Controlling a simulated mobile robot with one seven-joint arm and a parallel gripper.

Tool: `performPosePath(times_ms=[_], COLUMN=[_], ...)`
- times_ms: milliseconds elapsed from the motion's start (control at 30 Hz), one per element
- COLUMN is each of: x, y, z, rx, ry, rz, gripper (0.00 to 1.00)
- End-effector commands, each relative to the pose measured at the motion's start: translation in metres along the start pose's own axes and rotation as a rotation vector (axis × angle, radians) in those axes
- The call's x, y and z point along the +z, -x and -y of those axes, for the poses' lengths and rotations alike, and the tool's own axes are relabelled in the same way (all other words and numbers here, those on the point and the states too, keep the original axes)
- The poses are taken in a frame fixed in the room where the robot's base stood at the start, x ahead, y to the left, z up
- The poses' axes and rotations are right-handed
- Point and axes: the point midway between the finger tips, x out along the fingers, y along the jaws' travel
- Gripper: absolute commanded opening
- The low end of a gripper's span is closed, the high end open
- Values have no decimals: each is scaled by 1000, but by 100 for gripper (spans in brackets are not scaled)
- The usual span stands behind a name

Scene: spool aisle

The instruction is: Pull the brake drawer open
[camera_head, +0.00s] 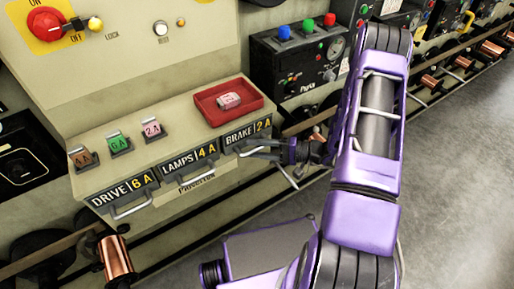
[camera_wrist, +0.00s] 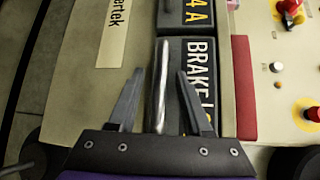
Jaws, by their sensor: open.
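The brake drawer (camera_head: 247,136) is the rightmost of three small drawers in the beige panel, with a dark label reading BRAKE 2 A. Its front looks level with its neighbours. In the wrist view its label (camera_wrist: 200,75) runs sideways, and its metal bar handle (camera_wrist: 161,70) lies between my fingers. My gripper (camera_head: 262,150) is at the drawer's front, open, with one finger on each side of the handle and visible gaps to both. In the head view the gripper partly hides the handle.
The LAMPS drawer (camera_head: 190,166) and DRIVE drawer (camera_head: 125,195) are to the left, with their own handles. A red tray (camera_head: 218,114) holding a pink-labelled fuse (camera_head: 229,101) sits above the brake drawer. A rail with copper spools (camera_head: 116,256) runs below. Grey floor (camera_head: 440,200) is open at right.

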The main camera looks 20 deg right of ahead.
Motion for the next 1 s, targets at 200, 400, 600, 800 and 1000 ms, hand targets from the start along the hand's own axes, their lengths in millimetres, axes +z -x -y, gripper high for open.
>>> performPosePath(times_ms=[200, 400, 600, 800, 1000], x=[0, 0, 0, 0, 0], y=[0, 0, 0, 0, 0], z=[0, 0, 0, 0, 0], rx=[0, 0, 0, 0, 0], ry=[0, 0, 0, 0, 0], rz=[0, 0, 0, 0, 0], gripper=[50, 14, 0, 0, 0])
